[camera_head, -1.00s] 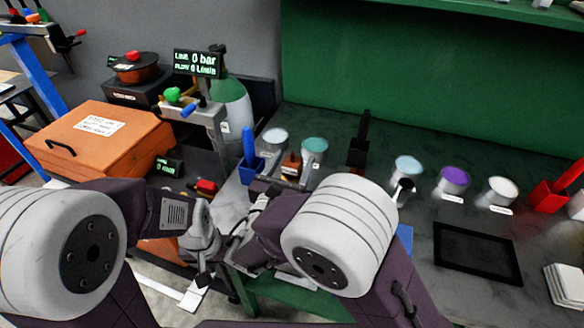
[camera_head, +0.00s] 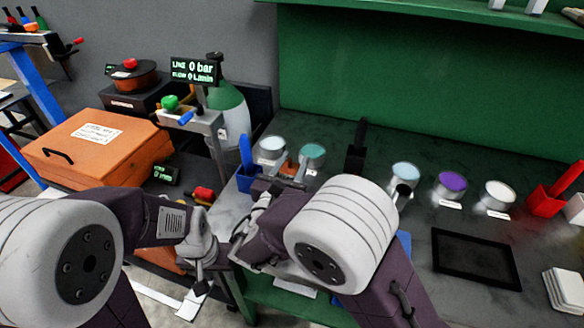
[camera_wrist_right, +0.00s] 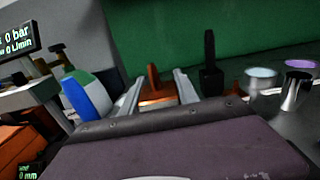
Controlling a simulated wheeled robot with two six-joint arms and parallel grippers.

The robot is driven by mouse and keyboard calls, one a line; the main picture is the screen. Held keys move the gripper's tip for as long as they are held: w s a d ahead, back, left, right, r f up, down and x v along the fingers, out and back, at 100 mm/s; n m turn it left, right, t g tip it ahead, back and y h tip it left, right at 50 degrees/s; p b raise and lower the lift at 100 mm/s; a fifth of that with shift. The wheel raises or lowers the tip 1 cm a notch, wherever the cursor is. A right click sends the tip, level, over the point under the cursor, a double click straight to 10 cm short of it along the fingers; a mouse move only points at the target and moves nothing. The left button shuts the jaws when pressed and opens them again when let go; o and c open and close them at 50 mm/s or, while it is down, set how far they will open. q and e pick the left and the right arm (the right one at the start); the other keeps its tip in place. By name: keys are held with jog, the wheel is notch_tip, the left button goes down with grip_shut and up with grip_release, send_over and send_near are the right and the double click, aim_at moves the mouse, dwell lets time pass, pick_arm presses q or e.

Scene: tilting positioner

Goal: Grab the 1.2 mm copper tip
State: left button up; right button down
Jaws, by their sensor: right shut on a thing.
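A copper-brown piece (camera_head: 284,167) sits on the bench between two round pots, partly hidden by my right gripper (camera_head: 292,169). In the right wrist view the piece (camera_wrist_right: 153,76) shows as an upright copper-coloured part above a brown block, between the two fingers of my right gripper (camera_wrist_right: 160,82). The right gripper is shut on it. I cannot read a 1.2 mm marking or tell the tip apart from its block. My left gripper (camera_head: 200,276) hangs low, in front of the bench's left end; its jaw opening is unclear.
A blue holder (camera_head: 249,178) stands left of the pots, a black upright holder (camera_head: 356,150) right of them. Several pots, a metal cup (camera_head: 400,194) and a black tray (camera_head: 474,258) are farther right. The gas bottle (camera_head: 231,112) and orange case (camera_head: 100,150) are left.

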jog(key=s+d+r+p, duration=0.1)
jog(key=s+d+r, duration=0.5)
jog(key=s+r, duration=0.3)
jog(key=shift+s+d+r+p, duration=0.2)
jog(key=shift+s+r+p, duration=0.2)
jog(key=shift+r, duration=0.5)
